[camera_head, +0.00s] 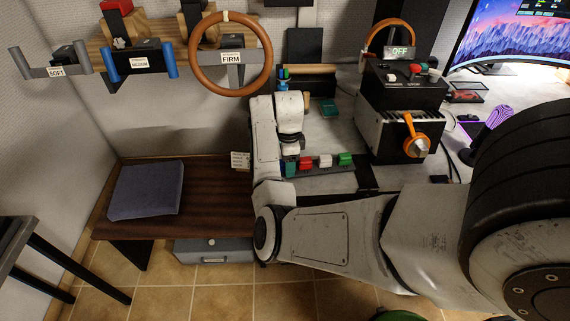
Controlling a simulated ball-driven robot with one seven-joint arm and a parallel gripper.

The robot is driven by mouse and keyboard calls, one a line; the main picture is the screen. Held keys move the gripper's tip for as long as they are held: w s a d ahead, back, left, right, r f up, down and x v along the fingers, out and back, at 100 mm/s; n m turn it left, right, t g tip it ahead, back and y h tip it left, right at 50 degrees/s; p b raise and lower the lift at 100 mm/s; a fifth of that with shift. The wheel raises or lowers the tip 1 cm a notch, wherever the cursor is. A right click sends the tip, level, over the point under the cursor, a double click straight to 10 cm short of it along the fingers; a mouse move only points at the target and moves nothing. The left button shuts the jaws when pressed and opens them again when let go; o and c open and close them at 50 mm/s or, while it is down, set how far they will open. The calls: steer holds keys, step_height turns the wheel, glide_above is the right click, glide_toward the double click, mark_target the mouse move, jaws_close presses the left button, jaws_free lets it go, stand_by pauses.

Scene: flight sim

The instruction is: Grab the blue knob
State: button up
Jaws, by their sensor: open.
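A low black strip (318,171) on the light desk carries a row of small coloured knobs. From the left they look blue-teal, red, white and green. The blue-teal knob (290,169) is at the strip's left end, partly hidden by my arm. My gripper (291,154) hangs down from my wrist just above and behind this knob. It is open, small in view and partly hidden, and nothing shows between its fingers. I cannot tell whether it touches the knob.
A black control box (403,92) with an orange lever stands to the right of the strip. Wall-mounted yokes and a brown steering wheel (230,53) hang at upper left. A wooden bench (215,190) with a grey cushion (146,190) stands left of my arm.

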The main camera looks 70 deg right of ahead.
steer(key=shift+c, duration=0.2)
steer(key=c, duration=1)
steer(key=shift+r, duration=0.1)
